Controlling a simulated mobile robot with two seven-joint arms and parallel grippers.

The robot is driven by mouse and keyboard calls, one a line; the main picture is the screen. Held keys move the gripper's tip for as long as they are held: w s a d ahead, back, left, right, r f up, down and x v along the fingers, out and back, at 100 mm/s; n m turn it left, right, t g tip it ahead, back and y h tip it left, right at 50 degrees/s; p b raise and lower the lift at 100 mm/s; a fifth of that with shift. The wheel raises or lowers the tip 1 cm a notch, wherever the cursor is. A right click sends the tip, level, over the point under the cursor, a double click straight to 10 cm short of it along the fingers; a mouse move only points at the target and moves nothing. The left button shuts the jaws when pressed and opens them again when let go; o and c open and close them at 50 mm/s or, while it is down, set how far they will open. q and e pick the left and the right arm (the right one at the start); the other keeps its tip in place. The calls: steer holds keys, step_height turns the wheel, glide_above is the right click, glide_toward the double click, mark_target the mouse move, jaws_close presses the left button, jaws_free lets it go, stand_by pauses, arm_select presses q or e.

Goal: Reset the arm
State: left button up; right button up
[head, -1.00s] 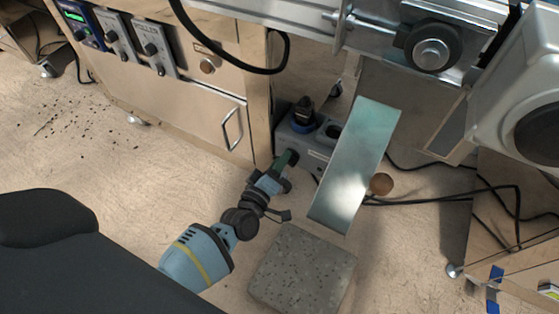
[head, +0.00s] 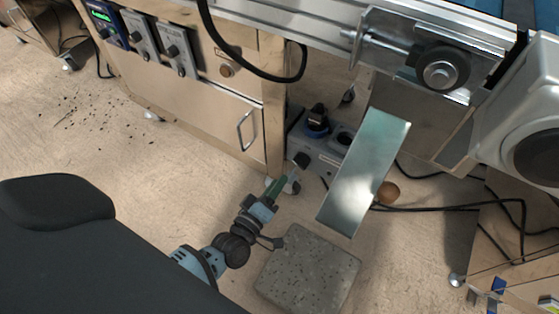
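My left arm reaches in from the lower left in the head view. Its gripper (head: 281,183) is small in the picture, with green finger parts pointing at the grey box unit (head: 321,158) on the floor. A dark round knob or plug (head: 301,160) is on the near side of that box, just beyond the fingertips. The fingers look a little apart from it, and nothing is clearly held. Whether they are open or shut is too small to tell. My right gripper is not in view.
A tilted metal plate (head: 366,172) hangs just right of the gripper. A speckled grey slab (head: 308,269) lies on the floor below. A wooden cabinet (head: 205,115) stands at the left behind the arm. Black cables (head: 440,208) cross the floor at right. The left floor is clear apart from scattered dark bits.

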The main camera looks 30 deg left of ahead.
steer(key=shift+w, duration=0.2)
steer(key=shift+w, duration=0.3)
